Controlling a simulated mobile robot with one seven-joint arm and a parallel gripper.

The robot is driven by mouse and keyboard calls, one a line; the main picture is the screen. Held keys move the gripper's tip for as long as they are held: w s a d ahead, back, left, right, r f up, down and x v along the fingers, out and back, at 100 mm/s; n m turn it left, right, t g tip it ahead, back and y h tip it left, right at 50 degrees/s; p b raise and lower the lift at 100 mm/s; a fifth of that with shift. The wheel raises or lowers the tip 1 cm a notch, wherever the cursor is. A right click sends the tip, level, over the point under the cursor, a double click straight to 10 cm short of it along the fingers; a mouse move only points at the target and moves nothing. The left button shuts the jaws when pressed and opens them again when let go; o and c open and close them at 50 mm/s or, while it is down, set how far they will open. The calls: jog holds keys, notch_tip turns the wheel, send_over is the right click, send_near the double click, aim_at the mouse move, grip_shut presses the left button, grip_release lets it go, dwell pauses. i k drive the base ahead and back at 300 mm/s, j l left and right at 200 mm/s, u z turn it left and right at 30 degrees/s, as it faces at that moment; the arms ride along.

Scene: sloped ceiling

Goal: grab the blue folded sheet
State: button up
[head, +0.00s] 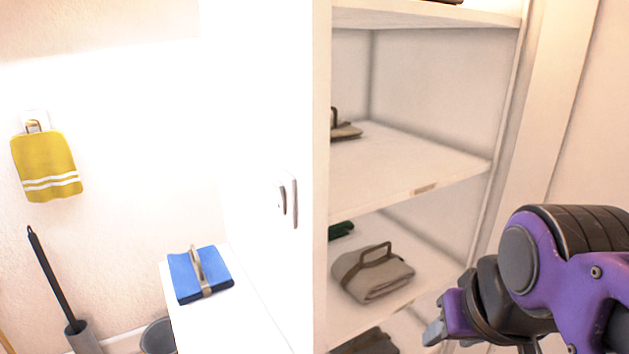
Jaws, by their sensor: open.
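The blue folded sheet (182,276) lies on a narrow white ledge (236,320) in the lower left-middle of the head view. A beige strap with an upright loop handle runs across its top. My gripper (436,331) is at the lower right, in front of the shelf unit and well to the right of the blue sheet. It is open and apart from the sheet. Only part of the gripper shows, and I see nothing held in it.
A white shelf unit (420,190) holds a grey folded bundle (372,281) and other folded items. A yellow cloth (46,163) hangs on the left wall. Below it stand a black-handled brush in a grey holder (82,338) and a grey bin (159,337).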

aim_at(195, 274)
jog(key=u, duration=1.25)
jog(key=z, duration=0.7)
jog(key=j+z, duration=0.3)
jog(key=z, duration=0.2)
jog(key=j+z, duration=0.3)
jog(key=z, duration=0.2)
jog(key=k+j+z, duration=0.1)
jog(key=j+z, duration=0.15)
jog(key=j, duration=0.15)
jog(key=k+j+z, duration=0.25)
jog(key=i+j, duration=0.1)
